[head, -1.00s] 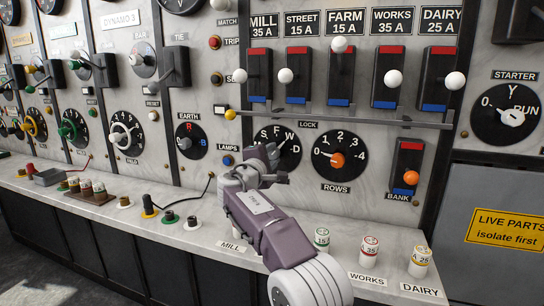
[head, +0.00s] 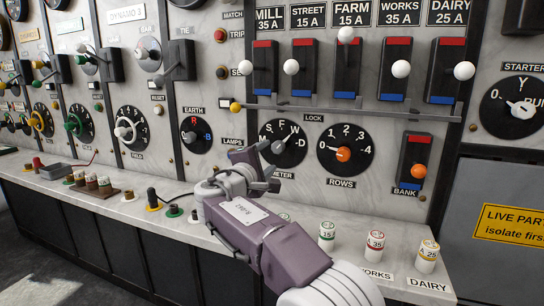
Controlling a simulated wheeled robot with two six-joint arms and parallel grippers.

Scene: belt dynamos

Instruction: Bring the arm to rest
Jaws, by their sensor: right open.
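My right gripper (head: 262,165) is purple-grey, with its arm coming up from the bottom right. It is open and empty, in front of the switchboard (head: 290,190). Its fingers overlap the lower left of the meter dial (head: 283,146) in the picture. I cannot tell how far they stand from the panel. The arm covers part of the shelf (head: 180,226) and its left-hand fuses. My left gripper is not in view.
Fuses stand on the shelf: green-banded (head: 327,236), red-banded (head: 374,246) and yellow-banded (head: 428,257). The rows knob (head: 343,155) and bank switch (head: 413,162) are right of the gripper. A lock bar (head: 380,113) runs under the feeder switches.

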